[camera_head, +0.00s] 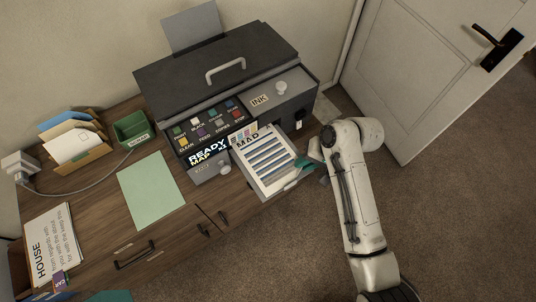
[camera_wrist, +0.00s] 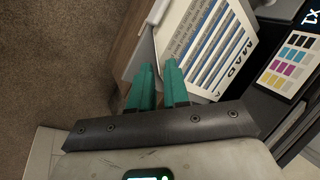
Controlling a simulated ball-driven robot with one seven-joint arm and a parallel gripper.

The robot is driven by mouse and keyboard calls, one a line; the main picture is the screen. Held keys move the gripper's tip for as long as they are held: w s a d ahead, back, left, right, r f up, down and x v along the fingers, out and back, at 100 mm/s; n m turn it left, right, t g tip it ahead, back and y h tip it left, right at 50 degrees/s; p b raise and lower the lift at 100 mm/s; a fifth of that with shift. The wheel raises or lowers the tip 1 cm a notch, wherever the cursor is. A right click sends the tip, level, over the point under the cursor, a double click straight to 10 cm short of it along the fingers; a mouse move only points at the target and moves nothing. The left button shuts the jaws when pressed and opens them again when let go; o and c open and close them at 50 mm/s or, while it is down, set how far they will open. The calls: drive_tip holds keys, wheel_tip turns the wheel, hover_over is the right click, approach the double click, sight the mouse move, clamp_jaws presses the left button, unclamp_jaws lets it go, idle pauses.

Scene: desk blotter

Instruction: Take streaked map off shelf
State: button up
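The streaked map (camera_head: 268,160) is a white sheet headed "MAP" with blue and grey bands. It lies on the pulled-out shelf (camera_head: 291,184) at the front of the dark printer. In the wrist view the map (camera_wrist: 208,48) fills the upper middle, with its heading towards the right. My gripper (camera_head: 308,163) is at the right edge of the shelf, close to the map's side. In the wrist view its two teal fingers (camera_wrist: 158,75) stand apart with a narrow gap, just short of the map's near edge. I see nothing held between them; exact contact with the shelf is unclear.
The printer (camera_head: 215,75) has a button panel, an INK drawer (camera_head: 280,97) and a raised sheet at the back. A green sheet (camera_head: 150,190), a green box (camera_head: 131,129), envelopes (camera_head: 72,145) and a HOUSE page (camera_head: 50,245) lie left. Carpet is open at right, before the door (camera_head: 430,70).

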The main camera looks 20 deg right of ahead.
drive_tip(key=shift+c, duration=0.5)
clamp_jaws()
drive_tip(key=shift+r, duration=0.1)
drive_tip(key=shift+r+p, duration=1.5)
drive_tip(key=shift+p, duration=0.35)
drive_tip(key=shift+r, duration=0.2)
